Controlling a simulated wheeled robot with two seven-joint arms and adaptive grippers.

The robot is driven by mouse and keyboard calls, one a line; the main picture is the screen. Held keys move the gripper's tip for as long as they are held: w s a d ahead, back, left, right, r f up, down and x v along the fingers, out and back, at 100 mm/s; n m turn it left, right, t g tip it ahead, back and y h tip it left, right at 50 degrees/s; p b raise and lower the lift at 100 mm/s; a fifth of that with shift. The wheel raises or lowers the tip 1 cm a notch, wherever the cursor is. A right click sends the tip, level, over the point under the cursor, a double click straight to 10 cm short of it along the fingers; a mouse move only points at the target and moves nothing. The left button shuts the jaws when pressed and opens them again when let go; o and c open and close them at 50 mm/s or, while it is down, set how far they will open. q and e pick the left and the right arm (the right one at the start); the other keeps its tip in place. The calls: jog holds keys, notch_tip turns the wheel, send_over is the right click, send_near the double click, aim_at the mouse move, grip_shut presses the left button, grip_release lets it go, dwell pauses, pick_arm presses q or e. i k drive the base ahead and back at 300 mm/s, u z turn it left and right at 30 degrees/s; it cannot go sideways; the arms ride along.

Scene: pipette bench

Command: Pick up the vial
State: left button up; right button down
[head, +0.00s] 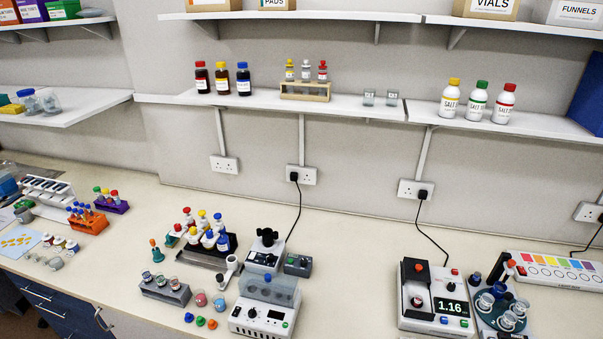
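Neither of my grippers shows in the head view. Several small vessels could be the vial, and I cannot tell which one is meant. A dark rack (223,249) behind holds several vessels with red, yellow, blue and white caps. A wooden rack (305,92) on the shelf holds three capped vials.
A white device with a clear lid (262,318) stands right of the small containers. An orange tube rack (88,221) is at left. The bench between the devices is clear.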

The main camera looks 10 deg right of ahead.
aim_at(417, 300)
jog(key=z, duration=1.3)
jog(key=i, duration=0.2)
jog(key=u, duration=0.1)
